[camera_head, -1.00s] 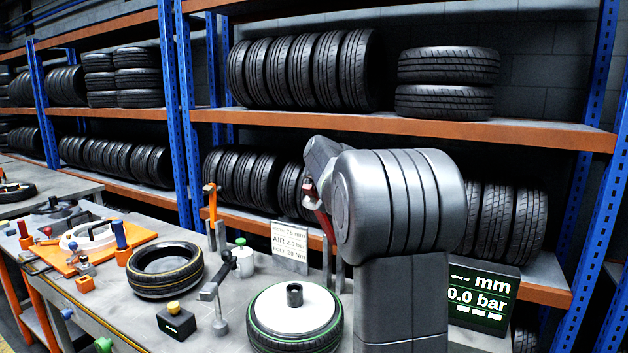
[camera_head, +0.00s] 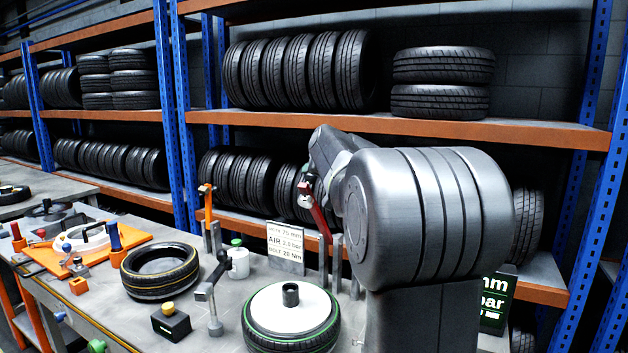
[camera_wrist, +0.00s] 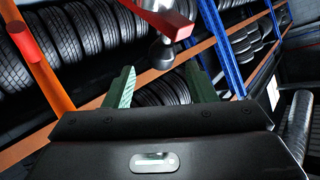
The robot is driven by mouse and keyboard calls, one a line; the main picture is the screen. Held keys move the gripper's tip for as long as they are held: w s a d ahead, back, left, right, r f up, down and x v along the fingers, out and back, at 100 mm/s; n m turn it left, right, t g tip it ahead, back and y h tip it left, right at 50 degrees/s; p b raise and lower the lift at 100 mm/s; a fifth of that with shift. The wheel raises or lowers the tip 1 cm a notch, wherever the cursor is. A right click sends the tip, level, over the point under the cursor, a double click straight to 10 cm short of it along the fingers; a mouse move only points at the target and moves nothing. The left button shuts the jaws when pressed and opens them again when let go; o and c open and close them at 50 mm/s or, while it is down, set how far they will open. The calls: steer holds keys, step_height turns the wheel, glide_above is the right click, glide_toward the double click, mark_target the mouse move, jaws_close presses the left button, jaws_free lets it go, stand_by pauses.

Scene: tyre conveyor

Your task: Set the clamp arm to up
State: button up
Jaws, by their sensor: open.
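A grey post with a short arm and a dark lever (camera_head: 206,291) stands on the bench between the black box and the green-ringed tyre; it looks like the clamp, but I cannot be sure. A red bar (camera_head: 318,214) slants upward from grey upright plates beside my arm. A red bar with a grey rounded end (camera_wrist: 165,22) crosses the top of the wrist view, beyond my gripper. My gripper (camera_wrist: 160,88) is open, with two green fingers apart and nothing between them. In the head view my fingers are hidden behind my arm.
A green-ringed tyre with a white disc (camera_head: 292,305) lies at the front. A yellow-striped tyre (camera_head: 160,271), a black box with a yellow button (camera_head: 170,322), a white cup (camera_head: 238,262) and an orange lever (camera_head: 208,200) stand nearby. Tyre shelves (camera_head: 400,125) close off the back.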

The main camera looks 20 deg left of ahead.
steer(key=b+v, duration=0.1)
steer(key=v, duration=0.7)
steer(key=shift+s+d, duration=0.1)
